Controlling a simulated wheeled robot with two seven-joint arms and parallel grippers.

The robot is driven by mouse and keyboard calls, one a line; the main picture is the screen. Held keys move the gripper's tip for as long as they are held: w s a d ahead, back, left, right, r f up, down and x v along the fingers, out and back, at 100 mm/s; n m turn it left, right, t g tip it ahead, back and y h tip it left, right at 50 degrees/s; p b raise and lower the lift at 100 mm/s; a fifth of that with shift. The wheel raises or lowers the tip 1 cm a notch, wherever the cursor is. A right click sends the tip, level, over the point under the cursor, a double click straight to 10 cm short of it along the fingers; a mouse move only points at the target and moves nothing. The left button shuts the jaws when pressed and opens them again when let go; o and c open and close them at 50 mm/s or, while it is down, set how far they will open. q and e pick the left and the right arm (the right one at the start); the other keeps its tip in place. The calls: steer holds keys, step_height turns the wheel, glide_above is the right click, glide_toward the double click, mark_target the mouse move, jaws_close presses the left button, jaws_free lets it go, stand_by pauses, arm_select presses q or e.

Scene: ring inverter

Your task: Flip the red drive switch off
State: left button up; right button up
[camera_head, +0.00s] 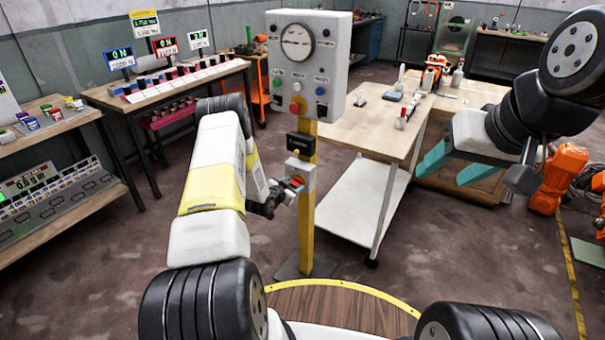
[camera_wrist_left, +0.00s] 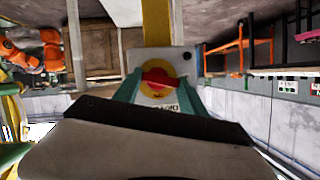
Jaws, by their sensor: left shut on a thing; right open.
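The red switch knob (camera_wrist_left: 157,77) sits on a yellow disc on a grey box, seen in the left wrist view. In the head view, that box (camera_head: 301,171) is fixed to the yellow post, and the knob is mostly hidden behind my gripper. My left gripper (camera_head: 287,190) is at the front of the box. Its teal fingers stand on either side of the knob in the left wrist view (camera_wrist_left: 158,84), shut on it. The knob's exact turn angle is hard to tell. My right gripper (camera_head: 455,165) is open and empty in front of the wooden bench at right.
A grey control panel (camera_head: 307,62) with a dial and several buttons tops the yellow post (camera_head: 305,225). Small signs reading ON, one of them red-framed (camera_head: 166,46), stand over the left bench (camera_head: 110,98). A wooden table (camera_head: 365,132) with a white lower shelf is right of the post.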

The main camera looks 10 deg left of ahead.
arm_select(q)
steer(key=shift+a+n+h, duration=0.2)
steer(key=shift+n+h, duration=0.3)
steer(key=shift+n, duration=0.2)
steer(key=shift+d+n+g+h, duration=0.1)
steer(key=shift+n+g+h, duration=0.2)
steer(key=shift+n, duration=0.2)
steer(key=o, duration=1.4)
steer(key=shift+v, duration=3.9)
